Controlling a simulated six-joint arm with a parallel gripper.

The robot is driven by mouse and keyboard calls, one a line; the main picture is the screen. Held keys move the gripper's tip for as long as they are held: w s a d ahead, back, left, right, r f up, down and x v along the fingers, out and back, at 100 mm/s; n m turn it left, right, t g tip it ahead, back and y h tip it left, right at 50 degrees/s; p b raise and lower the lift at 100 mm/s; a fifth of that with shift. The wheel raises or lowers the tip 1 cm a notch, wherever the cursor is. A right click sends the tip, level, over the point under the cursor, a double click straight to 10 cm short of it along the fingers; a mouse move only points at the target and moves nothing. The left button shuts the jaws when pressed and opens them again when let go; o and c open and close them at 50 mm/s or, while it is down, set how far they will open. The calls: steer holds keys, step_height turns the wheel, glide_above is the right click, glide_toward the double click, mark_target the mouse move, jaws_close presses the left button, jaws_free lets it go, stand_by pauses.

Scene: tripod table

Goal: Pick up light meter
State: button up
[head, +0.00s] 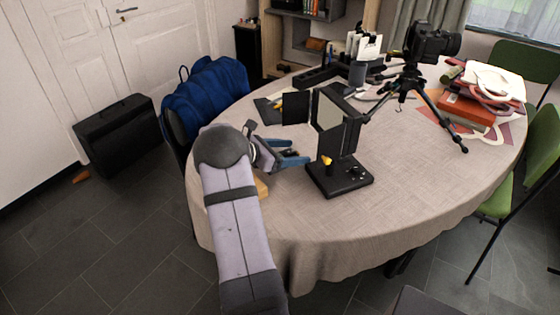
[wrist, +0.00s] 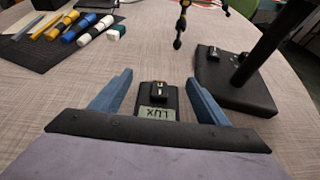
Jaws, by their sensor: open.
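The light meter (wrist: 157,101) is a small black device with a grey display reading "LUX". In the wrist view it lies on the table between the two blue fingers of my gripper (wrist: 158,92), nearer the lower edge. My gripper is open, with a gap on both sides of the meter, and I see no contact. In the head view my gripper (head: 300,154) is over the left part of the table, left of the black lamp stand; I cannot make out the meter there. The height of the fingers above the table is hard to tell.
A black stand with a square base (head: 338,180) is close right of my gripper; its base (wrist: 235,90) also shows in the wrist view. A camera tripod (head: 408,88) stands behind. A dark mat (wrist: 45,38) with several markers lies far left in the wrist view. Books (head: 466,110) are at right.

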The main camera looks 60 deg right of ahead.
steer(key=shift+s+d+f, duration=0.15)
steer(key=shift+d, duration=0.15)
steer(key=c, duration=1.2)
steer(key=shift+r, duration=0.2)
steer(key=shift+r, duration=0.45)
step_height(320, 180, up, 6)
steer(key=shift+r, duration=0.15)
steer(key=w+a, duration=0.2)
steer(key=a, duration=0.3)
steer(key=w+a, duration=0.3)
steer(key=a, duration=0.3)
steer(key=w+a, duration=0.2)
steer(key=a, duration=0.3)
steer(key=shift+w+a+f, duration=0.2)
steer(key=shift+f, duration=0.1)
